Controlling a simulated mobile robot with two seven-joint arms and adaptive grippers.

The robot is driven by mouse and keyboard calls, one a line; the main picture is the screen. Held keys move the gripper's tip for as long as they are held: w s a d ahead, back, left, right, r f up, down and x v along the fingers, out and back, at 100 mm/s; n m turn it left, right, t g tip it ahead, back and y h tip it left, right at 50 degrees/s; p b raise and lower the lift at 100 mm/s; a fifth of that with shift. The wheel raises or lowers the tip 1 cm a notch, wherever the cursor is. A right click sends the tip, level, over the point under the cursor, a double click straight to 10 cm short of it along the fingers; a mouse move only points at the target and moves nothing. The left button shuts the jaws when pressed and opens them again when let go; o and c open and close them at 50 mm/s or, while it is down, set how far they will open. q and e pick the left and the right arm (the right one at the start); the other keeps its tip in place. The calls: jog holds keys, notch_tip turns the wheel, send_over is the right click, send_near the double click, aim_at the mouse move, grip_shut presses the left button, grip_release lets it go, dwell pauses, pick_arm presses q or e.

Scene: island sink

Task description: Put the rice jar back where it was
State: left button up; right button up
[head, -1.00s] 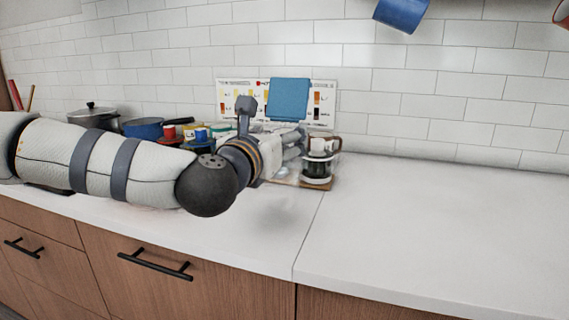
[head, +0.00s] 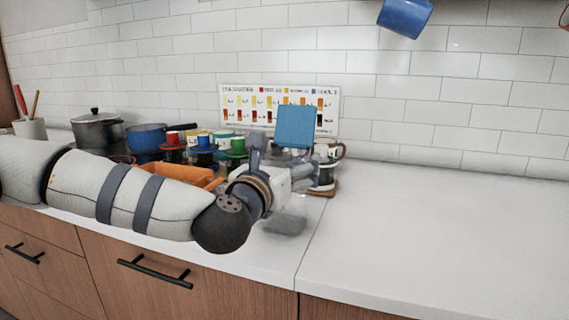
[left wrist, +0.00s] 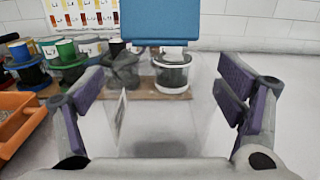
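The rice jar is a tall clear container with a blue lid (head: 296,126). Its lid also shows at the top of the left wrist view (left wrist: 174,22), with the clear body (left wrist: 168,115) below between the finger pads. A pale label shows on its left side; the contents are hard to make out. My left gripper (head: 290,178) has its fingers on both sides of the jar body, and the jar is upright in it. The pads also show in the left wrist view (left wrist: 160,90). Whether the jar's bottom touches the counter is unclear. My right gripper is not in view.
Behind the gripper, a wooden board (left wrist: 138,93) bears clear jars. Coloured-lid jars (head: 203,143), an orange tray (head: 180,174) and pots (head: 97,128) stand to the left. A chart (head: 232,100) leans on the wall. The white counter (head: 430,225) is bare to the right.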

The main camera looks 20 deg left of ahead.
pick_arm(q)
jog(key=shift+r, duration=0.2)
jog(key=s+p, duration=0.1)
jog(key=s, duration=1.1)
jog(key=shift+a, duration=0.25)
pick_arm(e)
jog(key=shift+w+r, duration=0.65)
